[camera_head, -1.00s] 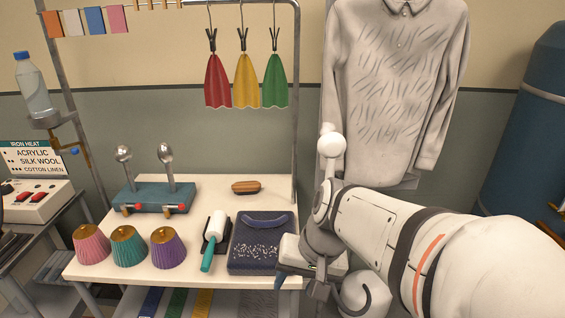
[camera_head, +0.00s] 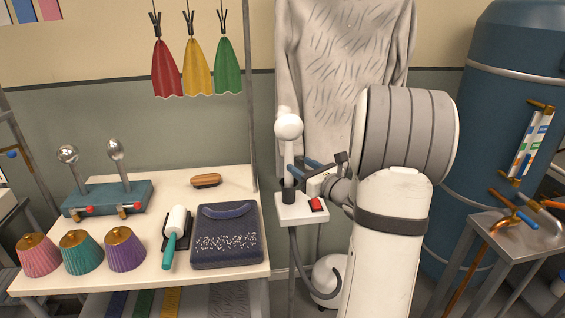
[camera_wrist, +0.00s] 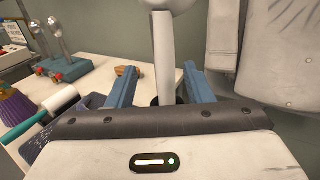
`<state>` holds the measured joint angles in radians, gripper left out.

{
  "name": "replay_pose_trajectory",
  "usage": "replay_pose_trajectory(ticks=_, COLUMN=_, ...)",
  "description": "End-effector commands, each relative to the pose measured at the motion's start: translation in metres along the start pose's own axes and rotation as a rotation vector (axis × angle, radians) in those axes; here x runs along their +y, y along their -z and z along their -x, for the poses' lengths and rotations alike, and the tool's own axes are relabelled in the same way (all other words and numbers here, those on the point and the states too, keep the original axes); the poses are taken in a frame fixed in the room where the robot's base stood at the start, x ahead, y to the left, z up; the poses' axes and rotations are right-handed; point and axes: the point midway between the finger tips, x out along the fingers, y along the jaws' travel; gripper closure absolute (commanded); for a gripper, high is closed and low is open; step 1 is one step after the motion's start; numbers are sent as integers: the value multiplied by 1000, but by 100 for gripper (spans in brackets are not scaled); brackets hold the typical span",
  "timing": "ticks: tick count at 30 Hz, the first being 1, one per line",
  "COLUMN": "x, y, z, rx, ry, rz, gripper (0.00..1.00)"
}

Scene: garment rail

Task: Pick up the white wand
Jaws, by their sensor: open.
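The white wand (camera_head: 288,127) stands upright in a dark socket on a small white stand (camera_head: 301,208) with a red switch. It has a round white head and a straight white shaft. My gripper (camera_head: 303,170) is level with the lower shaft, with its blue fingers pointing at it from the right. In the wrist view the white wand (camera_wrist: 163,60) rises midway between my gripper's open fingers (camera_wrist: 160,82). The fingers look apart from the shaft. I cannot tell whether their tips reach around it.
A grey shirt (camera_head: 340,70) hangs right behind the wand. A table (camera_head: 110,285) to the left holds a lint roller (camera_head: 176,225), a dark blue pad (camera_head: 226,245), a brush (camera_head: 206,181) and several cups. A large blue tank (camera_head: 510,100) stands at right.

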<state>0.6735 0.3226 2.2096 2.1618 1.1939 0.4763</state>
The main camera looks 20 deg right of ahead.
Motion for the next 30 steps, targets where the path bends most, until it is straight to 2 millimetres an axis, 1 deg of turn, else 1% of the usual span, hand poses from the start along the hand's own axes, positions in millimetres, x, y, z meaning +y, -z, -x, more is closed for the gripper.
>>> replay_pose_trajectory(ticks=2, x=-5, y=0, z=-6, rx=-6, ry=15, rz=-11, gripper=54)
replay_pose_trajectory(ticks=8, x=-6, y=-1, z=-28, rx=-6, ry=15, rz=-10, gripper=54)
replay_pose_trajectory(ticks=15, x=-8, y=-3, z=-64, rx=-5, ry=13, rz=-9, gripper=54)
replay_pose_trajectory(ticks=18, x=-8, y=-2, z=-73, rx=-5, ry=15, rz=-9, gripper=54)
replay_pose_trajectory(ticks=21, x=-8, y=-2, z=-76, rx=-5, ry=15, rz=-8, gripper=54)
replay_pose_trajectory(ticks=26, x=-9, y=-1, z=-75, rx=-5, ry=16, rz=-8, gripper=54)
replay_pose_trajectory(ticks=30, x=-9, y=-1, z=-75, rx=-5, ry=16, rz=-7, gripper=64)
